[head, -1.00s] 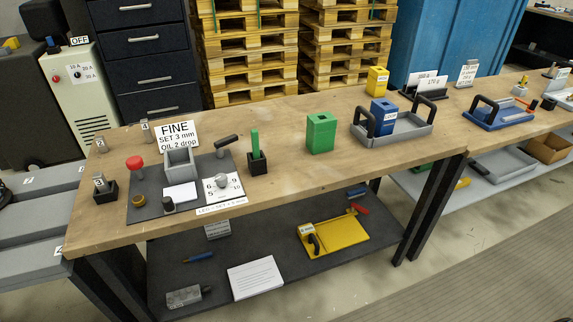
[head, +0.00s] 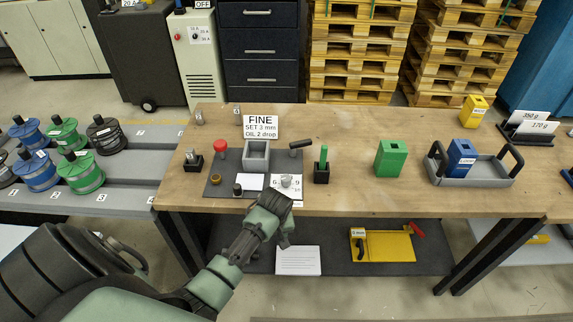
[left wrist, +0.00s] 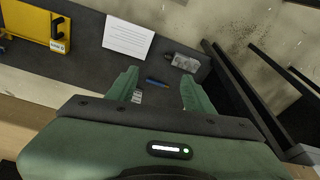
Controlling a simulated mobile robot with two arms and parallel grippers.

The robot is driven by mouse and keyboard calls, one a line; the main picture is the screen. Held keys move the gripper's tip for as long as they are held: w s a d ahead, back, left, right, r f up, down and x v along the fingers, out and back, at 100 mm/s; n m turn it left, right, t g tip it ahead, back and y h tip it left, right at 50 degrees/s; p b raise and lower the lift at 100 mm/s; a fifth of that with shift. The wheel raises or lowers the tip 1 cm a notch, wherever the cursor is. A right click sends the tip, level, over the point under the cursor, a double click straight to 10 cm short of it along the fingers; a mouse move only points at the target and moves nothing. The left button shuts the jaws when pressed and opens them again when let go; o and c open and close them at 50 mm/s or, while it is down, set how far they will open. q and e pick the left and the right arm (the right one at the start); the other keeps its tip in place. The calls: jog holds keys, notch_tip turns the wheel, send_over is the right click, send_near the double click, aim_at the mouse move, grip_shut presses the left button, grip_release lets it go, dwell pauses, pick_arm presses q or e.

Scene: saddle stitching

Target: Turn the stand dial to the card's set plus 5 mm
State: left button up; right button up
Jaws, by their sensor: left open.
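The card (head: 260,127) stands upright at the back of the bench and reads FINE, SET 3 mm, OIL 2 drop. The stand dial (head: 287,181) is a light grey knob on a white numbered plate at the right of a dark mat; a 5 and a 9 show, other marks are partly hidden or too small. My left gripper (head: 286,232) is at the bench's front edge, just in front of the dial and apart from it. In the left wrist view my left gripper (left wrist: 160,88) is open and empty, facing the lower shelf. My right gripper is out of view.
Around the dial are a grey box (head: 255,155), a red knob (head: 220,146), a dark-handled lever (head: 300,144) and a green stick in a black holder (head: 322,168). A green block (head: 390,158) stands to the right. Paper (head: 298,261) and a yellow board (head: 381,246) lie below.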

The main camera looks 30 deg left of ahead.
aim_at(286, 178)
pick_arm(q)
jog(key=w+a+r+n, duration=0.1)
jog(key=w+r+n, duration=0.1)
jog(key=w+r, duration=0.1)
jog(key=w+a+r+n+p, duration=0.1)
jog(key=w+a+r+n, duration=0.1)
jog(key=r, duration=0.4)
jog(key=w+a+r+n+p, duration=0.1)
jog(key=w+r+n, duration=0.2)
jog(key=r, duration=0.1)
jog(key=shift+w+a+r+g, duration=0.15)
jog(key=shift+w+r+g, duration=0.15)
jog(key=shift+w+r, duration=0.1)
jog(key=w+r+n+h, duration=0.1)
jog(key=w+r+n, duration=0.1)
jog(key=w, duration=0.1)
jog(key=w+r+n, duration=0.2)
jog(key=r+n, duration=0.1)
jog(key=shift+w+a+g+h, duration=0.2)
jog(key=shift+w+g+h, duration=0.2)
jog(key=shift+w+f+n, duration=0.1)
jog(key=shift+n, duration=0.2)
notch_tip(286, 178, down, 7)
jog(key=shift+f+p, duration=0.1)
jog(key=shift+p, duration=0.2)
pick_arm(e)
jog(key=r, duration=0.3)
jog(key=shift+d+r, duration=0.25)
pick_arm(q)
grip_shut()
